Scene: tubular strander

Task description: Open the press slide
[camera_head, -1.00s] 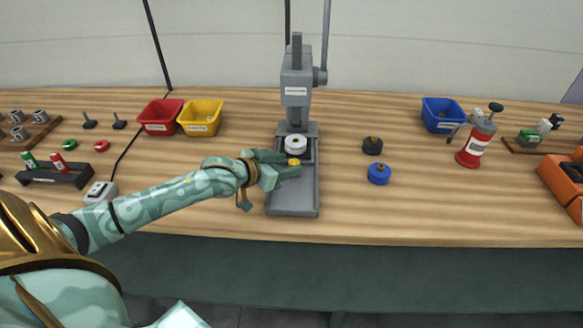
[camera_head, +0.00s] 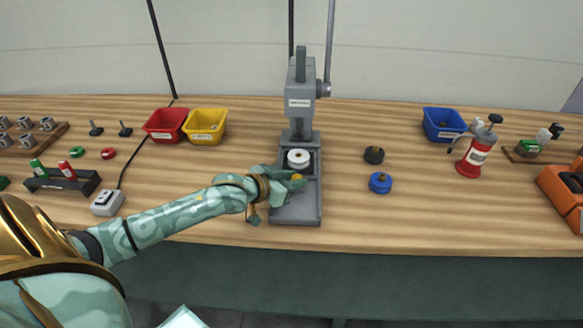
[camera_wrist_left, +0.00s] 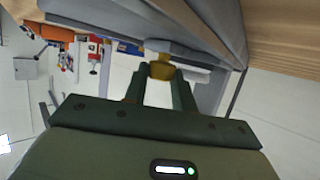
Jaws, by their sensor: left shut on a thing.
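The grey press (camera_head: 300,92) stands upright at the middle of the bench. Its slide (camera_head: 312,161) sits at the foot of the column and carries a white round part (camera_head: 298,156). A yellow knob (camera_head: 298,177) is on the slide's front side. My left gripper (camera_head: 291,182) reaches in from the left, low over the press base, and is shut on this knob. The left wrist view shows the yellow knob (camera_wrist_left: 161,67) between the two fingers (camera_wrist_left: 158,80). The fingers partly hide the knob in the head view.
Bare press base (camera_head: 296,211) lies in front of the slide. A black knob part (camera_head: 374,155) and a blue one (camera_head: 380,183) lie to the right. Red (camera_head: 166,126) and yellow (camera_head: 205,127) bins stand behind left, a blue bin (camera_head: 443,124) behind right.

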